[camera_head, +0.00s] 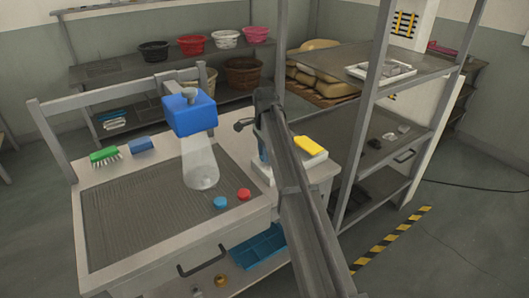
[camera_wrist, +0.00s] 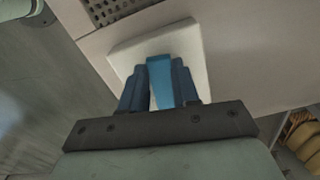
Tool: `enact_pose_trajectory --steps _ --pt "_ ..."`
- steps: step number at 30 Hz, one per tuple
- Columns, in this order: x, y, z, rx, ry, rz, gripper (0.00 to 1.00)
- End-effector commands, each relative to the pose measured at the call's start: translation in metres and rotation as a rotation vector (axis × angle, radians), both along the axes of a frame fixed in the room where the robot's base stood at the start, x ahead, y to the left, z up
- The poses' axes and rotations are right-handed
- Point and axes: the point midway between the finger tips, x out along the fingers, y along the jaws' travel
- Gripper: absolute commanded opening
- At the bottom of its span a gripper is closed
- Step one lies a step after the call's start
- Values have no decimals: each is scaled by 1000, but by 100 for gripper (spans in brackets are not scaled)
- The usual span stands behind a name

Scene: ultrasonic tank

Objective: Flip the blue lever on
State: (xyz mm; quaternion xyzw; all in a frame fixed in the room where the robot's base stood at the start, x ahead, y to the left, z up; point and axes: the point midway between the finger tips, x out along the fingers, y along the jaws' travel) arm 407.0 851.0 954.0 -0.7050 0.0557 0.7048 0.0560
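The blue lever (camera_wrist: 160,78) stands out from a pale square base plate (camera_wrist: 118,58) in the wrist view. My gripper (camera_wrist: 160,85) has one dark blue finger on each side of the lever, with no clear gap between fingers and lever, so it looks shut on it. In the head view, a sliver of blue (camera_head: 262,146) shows beside my arm at the right end of the bench; my arm hides most of it, and the fingertips cannot be made out there. Whether the lever is on or off cannot be told.
A yellow block (camera_head: 309,145) on a pale base lies just right of my arm. A metal shelf rack (camera_head: 365,120) stands close on the right.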

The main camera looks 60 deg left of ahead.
Motion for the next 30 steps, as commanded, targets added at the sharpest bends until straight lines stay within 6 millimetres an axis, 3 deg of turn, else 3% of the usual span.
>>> enact_pose_trajectory --steps 8,17,23,30 --pt "0 0 0 -1 0 0 55" --pt "0 0 3 0 0 -1 55" --pt "0 1 26 2 0 -1 55" --pt "1 1 73 2 0 -1 55"
